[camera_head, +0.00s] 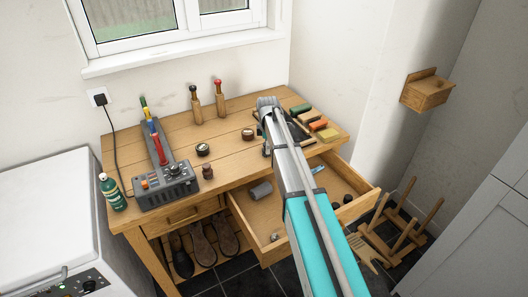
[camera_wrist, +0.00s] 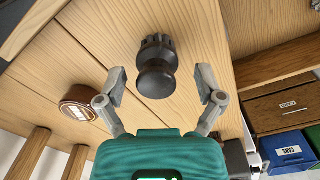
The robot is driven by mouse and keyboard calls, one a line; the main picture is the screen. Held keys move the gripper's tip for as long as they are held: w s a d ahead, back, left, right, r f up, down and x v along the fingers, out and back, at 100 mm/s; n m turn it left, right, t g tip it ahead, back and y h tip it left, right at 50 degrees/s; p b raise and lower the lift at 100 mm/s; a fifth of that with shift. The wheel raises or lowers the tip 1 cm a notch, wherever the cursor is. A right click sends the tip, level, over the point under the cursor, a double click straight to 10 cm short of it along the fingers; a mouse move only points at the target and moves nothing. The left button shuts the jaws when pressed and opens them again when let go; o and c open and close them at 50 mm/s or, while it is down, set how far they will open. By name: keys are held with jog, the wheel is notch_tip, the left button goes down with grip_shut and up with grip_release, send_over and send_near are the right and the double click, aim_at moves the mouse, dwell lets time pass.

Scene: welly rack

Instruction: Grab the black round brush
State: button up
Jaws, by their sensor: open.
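The black round brush (camera_wrist: 157,68) stands on the wooden bench top in the wrist view, with a rounded knob toward the camera and a ridged, wider part beyond it. My gripper (camera_wrist: 161,80) is open, with one grey finger on each side of the brush. Gaps show between both fingers and the brush, so it is not held. In the head view my gripper (camera_head: 267,102) is over the back right part of the bench (camera_head: 228,170). There my gripper and arm largely hide the brush.
A brown tin (camera_wrist: 80,104) lies left of the fingers. Coloured blocks, including an orange one (camera_head: 318,125), lie right of my arm. Two wooden posts with knobs (camera_head: 196,105) stand at the back. A grey control box (camera_head: 165,188) is at left. The drawer (camera_head: 266,250) is open below.

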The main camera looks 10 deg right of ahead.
grip_shut()
dwell(0.3)
jog(key=shift+r, duration=0.1)
notch_tip(320, 180, up, 3)
jog(key=p, duration=0.3)
jog(key=s+r+p, duration=0.9)
jog(key=s+p, duration=0.1)
jog(key=s, duration=0.4)
jog(key=shift+d+r, duration=0.35)
jog(key=shift+r, duration=0.05)
